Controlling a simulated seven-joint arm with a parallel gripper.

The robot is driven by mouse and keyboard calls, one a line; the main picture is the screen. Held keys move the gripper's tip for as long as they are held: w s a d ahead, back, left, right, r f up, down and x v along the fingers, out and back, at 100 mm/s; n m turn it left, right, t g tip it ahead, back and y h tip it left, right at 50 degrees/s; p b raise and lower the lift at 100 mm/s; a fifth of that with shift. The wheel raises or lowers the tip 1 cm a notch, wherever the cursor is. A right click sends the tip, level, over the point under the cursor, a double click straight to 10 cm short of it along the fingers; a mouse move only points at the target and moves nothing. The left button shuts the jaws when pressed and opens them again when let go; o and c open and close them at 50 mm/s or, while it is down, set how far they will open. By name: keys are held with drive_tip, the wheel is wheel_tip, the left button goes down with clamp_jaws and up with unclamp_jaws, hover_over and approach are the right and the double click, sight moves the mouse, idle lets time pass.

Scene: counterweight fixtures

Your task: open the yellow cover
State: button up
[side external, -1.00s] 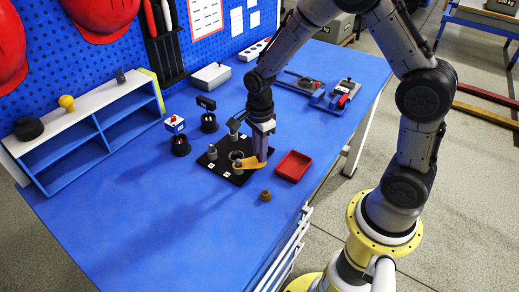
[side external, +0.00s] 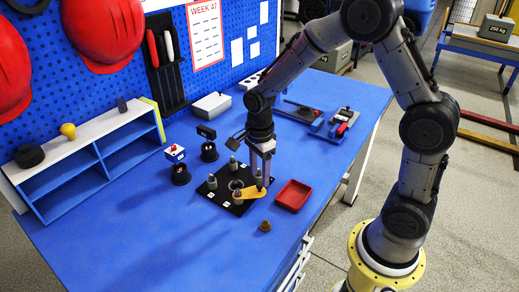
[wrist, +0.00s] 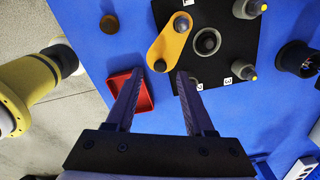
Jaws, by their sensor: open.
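The yellow cover (side external: 250,192) is a flat, rounded link lying at the front right of the black base plate (side external: 215,195). My gripper (side external: 263,180) points down over the cover's right end. In the wrist view the open fingers of my gripper (wrist: 160,74) stand either side of the cover's near end knob (wrist: 160,66). Whether they touch it cannot be told.
Grey pegs (wrist: 250,74) stand on the plate. A red tray (side external: 293,195) is right of the plate, with a brown knob (side external: 265,226) in front. Black fixtures (side external: 180,174) stand behind left, before a blue-white shelf (side external: 80,165). The front left table is clear.

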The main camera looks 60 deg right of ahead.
wheel_tip(320, 180, up, 11)
idle(0.3)
wheel_tip(320, 180, up, 8)
drive_tip(key=f+n+t, duration=0.1)
drive_tip(key=t, duration=0.1)
hover_over(259, 185)
drive_tip(key=s, duration=0.4)
drive_tip(key=s+a+r+n+t, duration=0.1)
drive_tip(key=s+r+n+t, duration=0.1)
drive_tip(key=s+r+n, duration=0.3)
drive_tip(key=s+f+n+t, duration=0.1)
drive_tip(key=s+f+n, duration=0.4)
drive_tip(key=s+n, duration=0.5)
drive_tip(key=n, duration=0.6)
drive_tip(key=shift+s+a+t, duration=0.25)
drive_tip(key=shift+t, duration=0.05)
